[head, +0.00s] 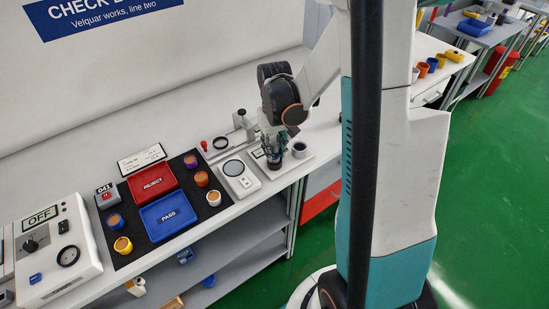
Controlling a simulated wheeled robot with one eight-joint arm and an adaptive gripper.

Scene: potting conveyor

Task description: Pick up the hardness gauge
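My gripper (273,161) points down over the right part of the bench, close above or at a light grey plate. It is small and dark here, and I cannot tell whether its fingers are open or shut or touch anything. A small unit with a pale display (258,153) shows just left of the fingers, partly hidden by them. It may be the hardness gauge, but I cannot make this out for sure. A silver and grey upright fixture (242,121) stands behind and to the left of the gripper.
A white scale with a round pan (234,168) is left of my gripper; a dark cup (299,149) is right. Further left are a red REJECT tray (153,182), a blue PASS tray (168,215) and several small pots on a black mat (124,261). The bench's front edge is near.

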